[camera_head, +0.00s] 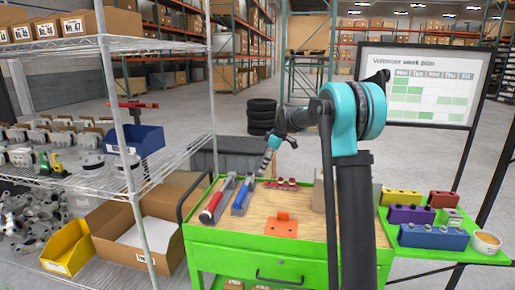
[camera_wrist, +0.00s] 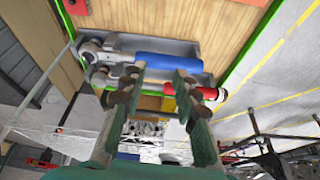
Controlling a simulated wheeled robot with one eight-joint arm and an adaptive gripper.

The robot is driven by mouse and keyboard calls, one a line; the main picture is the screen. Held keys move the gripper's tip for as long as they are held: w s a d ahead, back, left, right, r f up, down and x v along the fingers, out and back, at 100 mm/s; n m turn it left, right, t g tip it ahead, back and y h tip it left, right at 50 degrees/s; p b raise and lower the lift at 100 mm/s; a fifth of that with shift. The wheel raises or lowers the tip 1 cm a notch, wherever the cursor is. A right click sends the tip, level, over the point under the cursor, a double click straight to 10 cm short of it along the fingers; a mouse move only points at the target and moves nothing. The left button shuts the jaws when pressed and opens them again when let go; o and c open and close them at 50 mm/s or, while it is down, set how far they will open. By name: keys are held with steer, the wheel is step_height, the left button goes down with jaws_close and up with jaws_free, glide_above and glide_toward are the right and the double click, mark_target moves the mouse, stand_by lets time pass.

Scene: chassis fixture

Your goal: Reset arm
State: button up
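My gripper (camera_head: 268,160) hangs above the back edge of the green cart (camera_head: 250,240) in the head view, pointing down. In the wrist view my gripper (camera_wrist: 160,75) has its two fingers apart, with nothing held between them. A tool with a blue handle (camera_wrist: 168,66) lies beyond the fingertips in the wrist view. A red cylindrical part (camera_wrist: 207,93) shows just right of the right finger. In the head view a hammer with a red handle (camera_head: 211,207) and a blue-handled tool (camera_head: 242,196) lie on the cart's left side.
An orange piece (camera_head: 281,225) and small red parts (camera_head: 282,183) lie on the cart top. Coloured blocks (camera_head: 432,236) and a white bowl (camera_head: 487,242) sit on the green right-hand shelf. A wire rack (camera_head: 160,162) stands left, a week-plan board (camera_head: 424,85) back right.

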steer(key=s+d+f+m+t+h, duration=0.1)
steer(key=s+d+f+m, duration=0.4)
steer(key=s, duration=0.8)
steer(key=s+d+f+m+t+h, duration=0.1)
steer(key=s+d+f+m, duration=0.4)
steer(key=s, duration=0.9)
steer(key=s+d+f+m+t+h, duration=0.1)
steer(key=s+d+f+m, duration=0.3)
steer(key=s, duration=1)
step_height(320, 180, down, 3)
steer(key=shift+d+f+m+h, duration=0.2)
steer(key=shift+d+m+h, duration=0.25)
steer(key=shift+d, duration=0.5)
